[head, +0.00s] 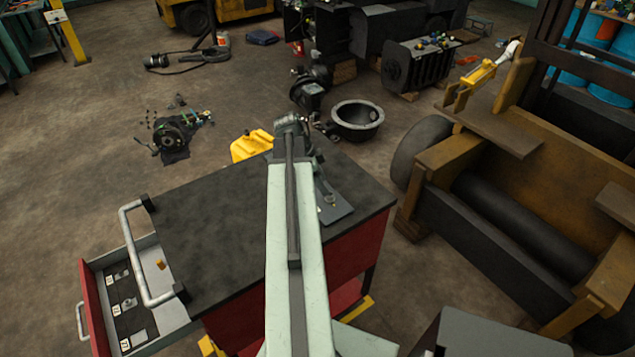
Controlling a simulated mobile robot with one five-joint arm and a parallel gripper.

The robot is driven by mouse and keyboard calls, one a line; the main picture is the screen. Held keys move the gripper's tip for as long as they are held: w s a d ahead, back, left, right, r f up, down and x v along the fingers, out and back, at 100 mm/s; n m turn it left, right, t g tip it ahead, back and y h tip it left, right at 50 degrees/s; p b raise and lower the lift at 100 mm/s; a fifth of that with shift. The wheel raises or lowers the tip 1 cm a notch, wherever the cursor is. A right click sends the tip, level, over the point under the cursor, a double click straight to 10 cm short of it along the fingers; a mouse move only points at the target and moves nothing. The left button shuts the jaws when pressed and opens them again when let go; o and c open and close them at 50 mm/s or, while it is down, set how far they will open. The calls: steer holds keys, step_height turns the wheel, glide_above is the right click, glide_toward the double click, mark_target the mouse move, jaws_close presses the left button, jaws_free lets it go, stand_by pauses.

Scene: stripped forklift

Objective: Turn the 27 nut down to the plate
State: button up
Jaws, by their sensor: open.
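A dark grey plate (335,212) lies at the right side of the black cart top, partly hidden by my arm. A small brass-coloured piece (331,200) shows on it; I cannot tell whether it is the 27 nut, nor how high it sits. I cannot see anything between the jaws.
The black-topped red cart (210,220) has a left handle (137,255) and an open drawer (155,335) with several labelled slots. Another brass-coloured piece (160,265) is near the handle. The stripped forklift (520,220) stands close on the right. The cart top's left half is clear.

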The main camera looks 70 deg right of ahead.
steer(key=b+x, duration=0.4)
steer(key=x, duration=0.1)
steer(key=shift+s+f, duration=0.1)
steer(key=shift+f, duration=0.2)
steer(key=shift+r, duration=0.1)
jaws_close()
steer(key=m, duration=0.2)
steer(key=d+m+y, duration=0.1)
steer(key=m, duration=0.1)
steer(key=shift+w+d+g, duration=0.35)
steer(key=shift+w+g, duration=0.05)
steer(key=m+y, duration=0.1)
steer(key=m, duration=0.1)
steer(key=m+y, duration=0.1)
steer(key=m, duration=0.1)
steer(key=m+y, duration=0.1)
steer(key=m, duration=0.2)
steer(key=shift+s+d, duration=0.15)
steer(key=shift+d, duration=0.2)
steer(key=m, duration=0.1)
steer(key=m+t+y, duration=0.1)
steer(key=m, duration=0.2)
steer(key=shift+s+a+t+y, duration=0.25)
steer(key=shift+a+t+y, duration=0.05)
steer(key=shift+a+m, duration=0.3)
steer(key=shift+m, duration=0.3)
steer(key=shift+c, duration=1.4)
jaws_free()
